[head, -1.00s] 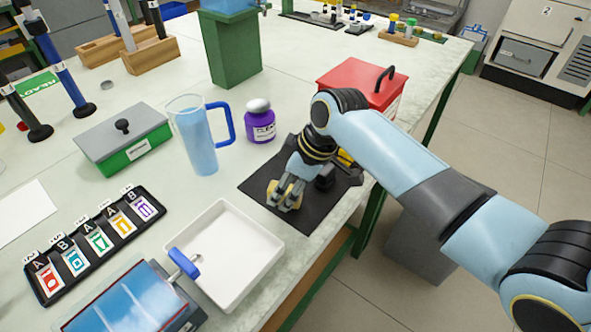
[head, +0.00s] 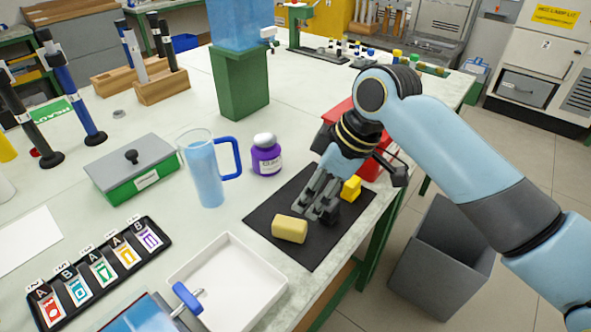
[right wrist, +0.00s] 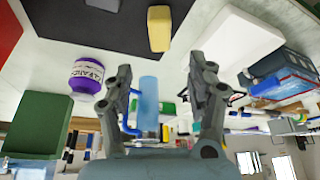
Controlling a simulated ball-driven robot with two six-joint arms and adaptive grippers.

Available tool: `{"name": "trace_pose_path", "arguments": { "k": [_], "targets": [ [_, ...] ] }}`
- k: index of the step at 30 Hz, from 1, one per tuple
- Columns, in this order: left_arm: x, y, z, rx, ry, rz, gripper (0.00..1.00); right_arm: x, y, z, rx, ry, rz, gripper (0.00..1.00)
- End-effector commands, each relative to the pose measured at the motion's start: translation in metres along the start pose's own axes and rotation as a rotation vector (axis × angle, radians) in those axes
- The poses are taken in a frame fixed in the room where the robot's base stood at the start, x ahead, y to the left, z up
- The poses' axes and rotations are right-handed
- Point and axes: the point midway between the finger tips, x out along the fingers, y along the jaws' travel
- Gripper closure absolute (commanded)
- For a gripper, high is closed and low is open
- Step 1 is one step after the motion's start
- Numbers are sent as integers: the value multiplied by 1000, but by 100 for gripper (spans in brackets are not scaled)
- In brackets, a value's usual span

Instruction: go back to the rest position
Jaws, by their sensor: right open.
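My right gripper (head: 318,197) is open and empty, above the black mat (head: 267,220). A pale yellow block (head: 290,229) lies on the mat in front of its fingertips, apart from them. In the right wrist view, both fingers (right wrist: 162,72) are spread with nothing held between them, and the yellow block (right wrist: 159,28) shows beyond the tips. A brighter yellow piece (head: 351,188) stands on the mat beside the gripper. A dark object by the fingers is partly hidden. My left gripper is not in view.
A white tray (head: 274,285), purple jar (head: 266,160) and blue-handled jug (head: 205,175) stand left of the mat. A red box (head: 340,110) is partly hidden behind my right arm. A grey bin (head: 440,260) stands on the floor beside the table.

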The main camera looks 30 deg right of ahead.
Motion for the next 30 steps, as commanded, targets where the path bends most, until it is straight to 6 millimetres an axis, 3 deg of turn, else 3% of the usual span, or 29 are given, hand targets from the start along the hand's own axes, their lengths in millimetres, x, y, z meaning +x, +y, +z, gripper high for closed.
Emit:
{"name": "trace_pose_path", "arguments": {
  "k": [7, 11, 18, 30],
  "targets": [
    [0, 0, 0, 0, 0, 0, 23, 0, -3, 3, 8, -5, 3, 43],
    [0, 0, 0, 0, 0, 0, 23, -4, -23, 25, 83, -36, 36, 43],
    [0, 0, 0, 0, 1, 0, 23, -34, -66, 74, 306, -92, 155, 43],
    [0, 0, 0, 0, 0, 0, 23, -94, -106, 127, 597, -121, 324, 43]
  ]
}}
